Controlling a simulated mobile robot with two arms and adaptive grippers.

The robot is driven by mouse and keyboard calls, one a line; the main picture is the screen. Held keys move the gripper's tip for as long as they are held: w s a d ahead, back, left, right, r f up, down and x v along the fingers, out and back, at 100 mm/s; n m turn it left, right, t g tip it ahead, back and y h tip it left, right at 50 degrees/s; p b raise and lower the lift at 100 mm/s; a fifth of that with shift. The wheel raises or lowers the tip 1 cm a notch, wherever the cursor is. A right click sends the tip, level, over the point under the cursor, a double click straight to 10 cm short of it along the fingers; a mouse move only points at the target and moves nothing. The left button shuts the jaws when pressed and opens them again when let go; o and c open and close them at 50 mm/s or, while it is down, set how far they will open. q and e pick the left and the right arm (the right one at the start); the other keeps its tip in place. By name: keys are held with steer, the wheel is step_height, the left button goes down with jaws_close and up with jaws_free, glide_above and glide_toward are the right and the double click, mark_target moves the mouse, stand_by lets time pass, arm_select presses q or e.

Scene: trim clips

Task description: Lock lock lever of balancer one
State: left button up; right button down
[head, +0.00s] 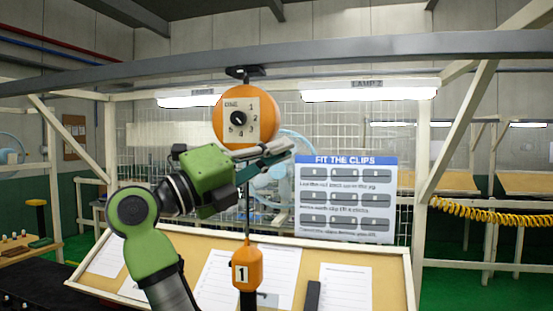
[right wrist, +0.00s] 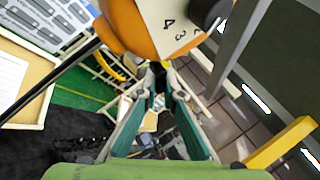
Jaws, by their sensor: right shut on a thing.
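Balancer one (head: 231,117) is a round orange drum with a cream dial plate marked ONE and a black knob. It hangs from the overhead grey beam, and its lower part also shows in the right wrist view (right wrist: 125,22). My right gripper (head: 284,150) is just below the drum. In the right wrist view its fingers (right wrist: 158,88) close on the small dark lock lever (right wrist: 157,67) at the drum's underside. The lever is mostly hidden by the fingers, so its angle is hard to tell. My left gripper is not in view.
A cable runs down from the drum to an orange handle block (head: 247,276) marked 1, in front of the sloped board (head: 200,240) with paper sheets. A "FIT THE CLIPS" sign (head: 346,160) hangs at right. The grey beam (head: 400,78) crosses above.

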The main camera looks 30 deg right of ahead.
steer(key=shift+f+n+t+h+b, duration=0.1)
steer(key=shift+n+t+h+b, duration=0.2)
steer(key=shift+n+t+b, duration=0.25)
steer(key=shift+r+n, duration=0.2)
steer(key=shift+n, duration=0.15)
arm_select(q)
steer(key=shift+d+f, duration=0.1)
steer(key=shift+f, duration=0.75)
arm_select(e)
steer(key=c, duration=2.2)
jaws_free()
steer(key=shift+d, duration=0.1)
steer(key=shift+o, duration=0.2)
steer(key=shift+d, duration=0.1)
